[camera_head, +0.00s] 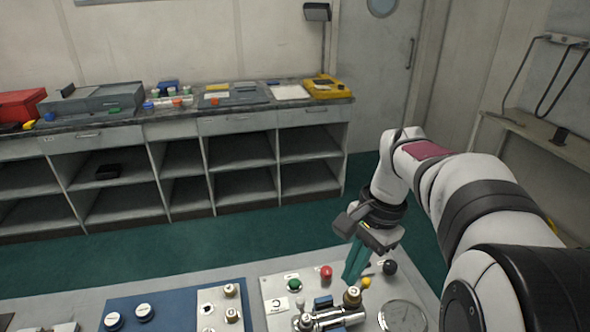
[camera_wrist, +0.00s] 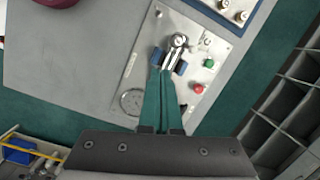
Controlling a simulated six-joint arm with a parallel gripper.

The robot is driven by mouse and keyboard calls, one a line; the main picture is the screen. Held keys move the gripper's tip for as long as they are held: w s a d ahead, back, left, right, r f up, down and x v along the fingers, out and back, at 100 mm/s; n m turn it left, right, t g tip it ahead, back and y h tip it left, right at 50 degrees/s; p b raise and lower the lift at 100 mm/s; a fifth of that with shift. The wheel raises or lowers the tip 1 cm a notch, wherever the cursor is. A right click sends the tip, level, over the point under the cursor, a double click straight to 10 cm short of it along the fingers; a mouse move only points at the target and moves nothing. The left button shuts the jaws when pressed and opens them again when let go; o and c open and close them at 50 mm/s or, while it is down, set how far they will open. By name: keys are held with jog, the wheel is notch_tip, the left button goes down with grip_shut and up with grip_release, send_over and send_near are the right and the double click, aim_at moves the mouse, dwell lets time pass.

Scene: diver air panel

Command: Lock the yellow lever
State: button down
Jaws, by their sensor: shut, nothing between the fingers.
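The yellow lever shows in the head view as a small yellow ball knob (camera_head: 365,282) on the grey-white panel (camera_head: 271,291), right of the fingertips. Its shaft and lock position cannot be made out. In the wrist view I cannot pick it out; my fingers cover part of the panel. My gripper (camera_head: 350,279) has teal fingers pointing down over the panel, shut and empty. In the wrist view the fingertips (camera_wrist: 162,71) lie by the chrome valve fitting (camera_wrist: 178,42) with blue parts. I cannot tell whether they touch anything.
A black ball knob (camera_head: 390,267) and a brass knob (camera_head: 352,296) are close to the yellow one. A red button (camera_head: 326,272), a green button (camera_head: 293,285) and a round gauge (camera_head: 402,316) share the panel. A blue panel (camera_head: 180,305) lies left.

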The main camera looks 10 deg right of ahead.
aim_at(364, 286)
jog(key=w+d+f+m, duration=0.3)
jog(key=d+f, duration=0.1)
jog(key=d, duration=0.5)
jog(key=w+d+f+m, duration=0.3)
jog(key=w+d+m, duration=0.1)
jog(key=d, duration=0.6)
jog(key=shift+d+f+t, duration=0.25)
jog(key=shift+f+t, duration=0.1)
jog(key=shift+t, duration=0.05)
jog(key=w+a+f, duration=0.1)
jog(key=a+f, duration=0.5)
jog(key=f, duration=0.3)
jog(key=shift+w+a+f, duration=0.15)
jog(key=shift+w+f, duration=0.2)
jog(key=shift+w, duration=0.05)
